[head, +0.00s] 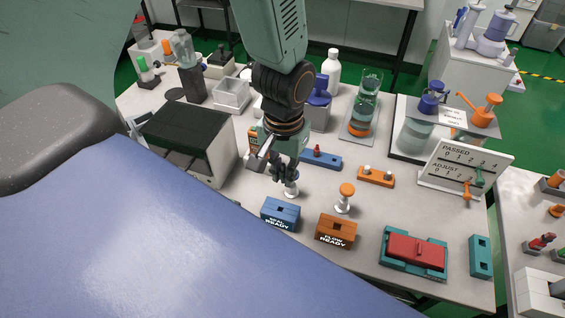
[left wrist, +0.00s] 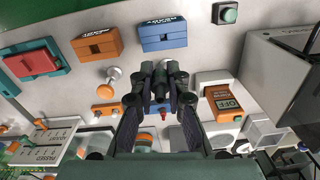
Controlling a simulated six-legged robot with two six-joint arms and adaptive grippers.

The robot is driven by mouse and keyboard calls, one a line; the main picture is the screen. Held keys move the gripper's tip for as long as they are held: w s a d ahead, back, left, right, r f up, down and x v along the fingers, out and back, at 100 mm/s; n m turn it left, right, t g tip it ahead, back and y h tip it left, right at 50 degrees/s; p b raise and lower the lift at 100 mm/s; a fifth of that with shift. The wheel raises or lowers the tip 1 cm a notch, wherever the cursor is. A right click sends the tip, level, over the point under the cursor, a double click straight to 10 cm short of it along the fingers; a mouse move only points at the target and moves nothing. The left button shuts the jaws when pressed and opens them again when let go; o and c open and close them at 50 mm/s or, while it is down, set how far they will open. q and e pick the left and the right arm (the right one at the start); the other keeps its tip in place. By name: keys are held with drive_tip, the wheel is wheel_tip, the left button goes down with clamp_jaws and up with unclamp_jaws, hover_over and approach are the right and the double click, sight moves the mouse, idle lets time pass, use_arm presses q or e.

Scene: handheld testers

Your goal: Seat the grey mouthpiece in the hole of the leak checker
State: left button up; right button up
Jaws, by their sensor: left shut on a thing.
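My left gripper (head: 286,176) points down over the table and is shut on the grey mouthpiece, which is mostly hidden by the fingers. A white round foot (head: 291,189) shows just below the fingertips. In the left wrist view the fingertips (left wrist: 161,84) close around a small grey part. A blue block (head: 281,213) with a square hole stands just in front of the gripper, apart from it; its label ends in READY. It also shows in the left wrist view (left wrist: 164,34). I cannot tell for sure which device is the leak checker. My right gripper is not in view.
An orange block (head: 336,231) with a hole and an orange-topped white stand (head: 344,197) are right of the gripper. An orange device marked OFF (left wrist: 223,101) is nearby. A dark-topped box (head: 189,137) stands left. A red-and-teal case (head: 415,252) lies front right.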

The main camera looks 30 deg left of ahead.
sight(282, 181)
use_arm(q)
drive_tip(key=shift+d, duration=0.1)
drive_tip(key=shift+a+f+m+b, duration=0.15)
drive_tip(key=shift+f+b, duration=0.05)
drive_tip(key=shift+f, duration=0.45)
drive_tip(key=shift+a+f+m+b, duration=0.1)
drive_tip(key=shift+f+m+b, duration=0.05)
drive_tip(key=shift+f, duration=0.45)
wheel_tip(282, 181, down, 3)
drive_tip(key=shift+f+b, duration=0.2)
drive_tip(key=shift+b, duration=0.85)
drive_tip(key=shift+s+a, duration=0.2)
drive_tip(key=shift+a, duration=0.1)
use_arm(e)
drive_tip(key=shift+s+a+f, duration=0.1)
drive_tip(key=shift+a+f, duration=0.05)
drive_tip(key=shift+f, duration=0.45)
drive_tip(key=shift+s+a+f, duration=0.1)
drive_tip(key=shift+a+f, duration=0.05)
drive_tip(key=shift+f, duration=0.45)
use_arm(q)
drive_tip(key=shift+w+d, duration=0.1)
drive_tip(key=shift+d, duration=0.05)
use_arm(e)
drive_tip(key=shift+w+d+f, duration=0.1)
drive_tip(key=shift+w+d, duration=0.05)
